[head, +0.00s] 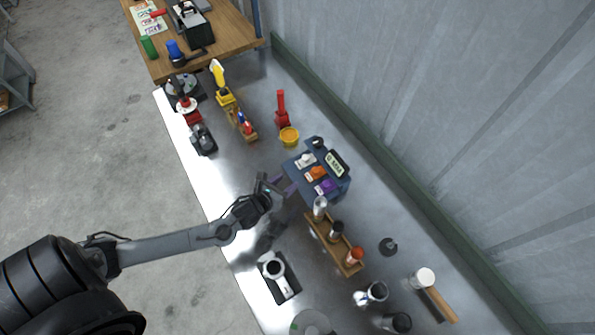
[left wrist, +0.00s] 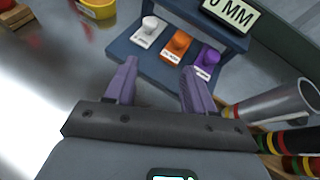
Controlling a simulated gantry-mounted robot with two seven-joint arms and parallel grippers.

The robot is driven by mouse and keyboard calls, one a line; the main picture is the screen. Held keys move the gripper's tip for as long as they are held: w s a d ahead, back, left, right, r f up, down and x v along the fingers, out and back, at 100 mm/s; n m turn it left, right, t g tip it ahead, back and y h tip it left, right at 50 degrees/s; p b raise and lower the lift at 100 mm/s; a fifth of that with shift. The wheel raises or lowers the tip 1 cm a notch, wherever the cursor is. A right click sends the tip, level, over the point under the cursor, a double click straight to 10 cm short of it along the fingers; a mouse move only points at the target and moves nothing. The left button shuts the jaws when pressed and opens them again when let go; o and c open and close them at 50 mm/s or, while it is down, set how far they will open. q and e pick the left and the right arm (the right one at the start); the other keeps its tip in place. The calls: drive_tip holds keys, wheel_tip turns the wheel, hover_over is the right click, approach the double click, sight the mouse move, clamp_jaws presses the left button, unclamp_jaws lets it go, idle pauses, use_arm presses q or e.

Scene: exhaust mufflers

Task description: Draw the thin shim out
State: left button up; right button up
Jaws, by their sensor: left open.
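A blue stand (head: 303,162) holds three knobbed pieces in a row: white (head: 305,159), orange (head: 317,173) and purple (head: 326,186). In the left wrist view these are the white (left wrist: 149,25), orange (left wrist: 178,43) and purple (left wrist: 208,58) knobs, each with a small label too small to read surely. A sign ending in "MM" (left wrist: 231,12) stands behind them. I cannot tell which piece is the thin shim. My left gripper (head: 283,186) is open and empty at the stand's near side, its purple fingers (left wrist: 160,68) apart and short of the knobs. My right gripper is out of view.
A wooden rack (head: 336,244) with several capped cylinders stands close to the right of the stand. A yellow cup (head: 289,137) and a red tool (head: 282,108) stand beyond. A black-based device (head: 278,278) sits nearer. Bare metal bench lies left of the gripper.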

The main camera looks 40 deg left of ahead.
sight(306, 157)
use_arm(q)
drive_tip(key=shift+m+t, duration=0.3)
drive_tip(key=shift+m, duration=0.2)
drive_tip(key=w+a+b, duration=0.1)
drive_tip(key=w+a+f+b, duration=0.1)
drive_tip(key=w, duration=0.1)
drive_tip(key=shift+w+a, duration=0.2)
drive_tip(key=shift+a, duration=0.15)
drive_tip(key=shift+w, duration=0.35)
drive_tip(key=b+x, duration=0.1)
drive_tip(key=x, duration=0.9)
drive_tip(key=shift+w, duration=0.2)
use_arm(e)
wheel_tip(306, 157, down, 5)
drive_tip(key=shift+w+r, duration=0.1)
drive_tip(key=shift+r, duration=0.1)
use_arm(q)
clamp_jaws()
